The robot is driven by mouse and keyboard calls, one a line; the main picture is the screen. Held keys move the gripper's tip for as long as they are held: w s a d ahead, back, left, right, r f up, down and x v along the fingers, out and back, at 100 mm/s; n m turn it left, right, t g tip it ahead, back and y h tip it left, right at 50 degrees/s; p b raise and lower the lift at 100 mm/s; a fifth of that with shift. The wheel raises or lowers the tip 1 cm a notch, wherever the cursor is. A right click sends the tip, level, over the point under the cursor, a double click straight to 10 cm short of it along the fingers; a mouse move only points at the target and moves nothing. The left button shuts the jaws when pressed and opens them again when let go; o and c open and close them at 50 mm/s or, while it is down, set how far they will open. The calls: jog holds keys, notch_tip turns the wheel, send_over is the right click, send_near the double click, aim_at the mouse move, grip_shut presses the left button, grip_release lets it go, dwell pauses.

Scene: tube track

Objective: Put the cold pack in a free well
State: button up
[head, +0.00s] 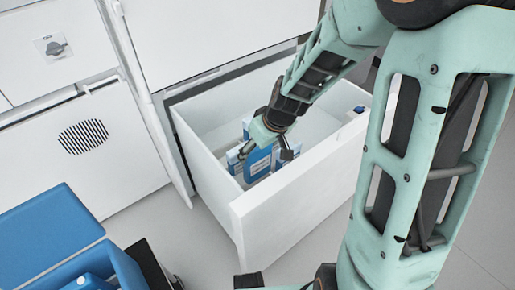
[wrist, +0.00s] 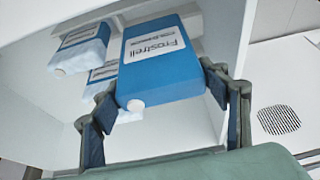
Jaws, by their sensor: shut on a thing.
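My gripper (head: 264,151) reaches down into an open white drawer and is shut on a blue cold pack (head: 258,166). In the wrist view the held cold pack (wrist: 158,65) has a white "Frostrell" label and a round white cap, and my gripper's fingers (wrist: 158,97) are at its two sides. Whether it touches the drawer floor I cannot tell. Two more packs, a left one (wrist: 82,48) and a partly hidden one (wrist: 101,75), are beside it. A blue box (head: 123,268) with a blue lid (head: 42,232) is at lower left; its wells are not clearly visible.
The drawer (head: 240,218) has high white walls around my gripper. A blue item (head: 88,282) shows inside the box. White cabinet fronts (head: 70,130) stand at left. Grey floor lies between drawer and box.

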aim_at(258, 162)
jog(key=shift+f, duration=0.1)
jog(key=shift+f+b, duration=1.6)
jog(key=shift+b, duration=0.1)
jog(key=shift+f+b, duration=1.2)
jog(key=shift+f, duration=0.05)
jog(key=shift+f+b, duration=1.25)
jog(key=shift+f, duration=0.15)
